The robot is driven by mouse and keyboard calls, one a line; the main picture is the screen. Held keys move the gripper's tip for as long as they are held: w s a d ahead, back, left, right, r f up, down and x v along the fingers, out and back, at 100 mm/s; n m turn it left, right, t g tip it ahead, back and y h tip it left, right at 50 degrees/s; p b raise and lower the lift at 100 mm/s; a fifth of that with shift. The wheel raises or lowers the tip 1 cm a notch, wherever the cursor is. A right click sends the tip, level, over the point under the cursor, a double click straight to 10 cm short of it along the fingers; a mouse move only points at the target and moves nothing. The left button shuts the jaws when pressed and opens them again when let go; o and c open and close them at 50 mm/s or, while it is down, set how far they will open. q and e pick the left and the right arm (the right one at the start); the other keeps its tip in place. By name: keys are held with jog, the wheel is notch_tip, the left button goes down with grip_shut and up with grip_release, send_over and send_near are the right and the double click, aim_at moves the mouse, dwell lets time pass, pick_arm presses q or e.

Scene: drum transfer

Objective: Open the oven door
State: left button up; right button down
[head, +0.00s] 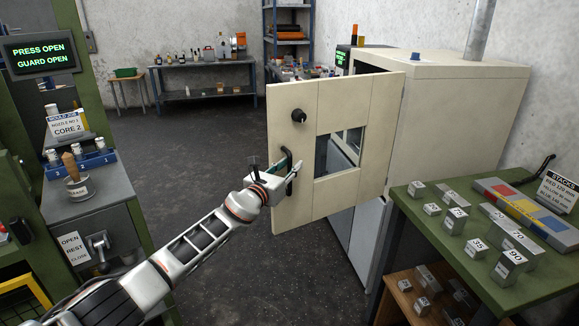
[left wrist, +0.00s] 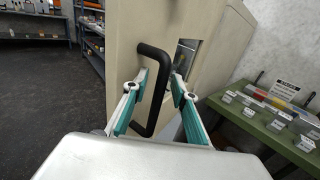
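The cream oven (head: 450,110) stands at the right in the head view. Its door (head: 300,205) is swung out from the body, with a dark window, a black knob and a black handle (head: 286,154). My left gripper (head: 291,175) is at the handle. In the left wrist view the handle (left wrist: 158,95) runs between the two teal-padded fingers of my left gripper (left wrist: 160,85). The fingers are spread, one on each side of the bar, with gaps showing. My right gripper is not in view.
A green table (head: 480,230) with several metal blocks stands at the right, near the door's hinge side. A grey cabinet with a lever (head: 98,243) stands at the left. The dark floor (head: 195,150) between is clear. A workbench (head: 205,92) is at the back wall.

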pick_arm(q)
jog(key=shift+r, duration=0.1)
jog(key=shift+s+r, duration=0.2)
jog(key=shift+r, duration=0.35)
jog(key=shift+s+a+r, duration=0.1)
jog(key=shift+s+a, duration=0.05)
jog(key=shift+s, duration=0.15)
jog(key=shift+s+a+f, duration=0.25)
jog(key=shift+s, duration=0.05)
jog(key=f+v, duration=0.1)
jog(key=v, duration=0.9)
jog(key=shift+a, duration=0.2)
jog(key=shift+s, duration=0.1)
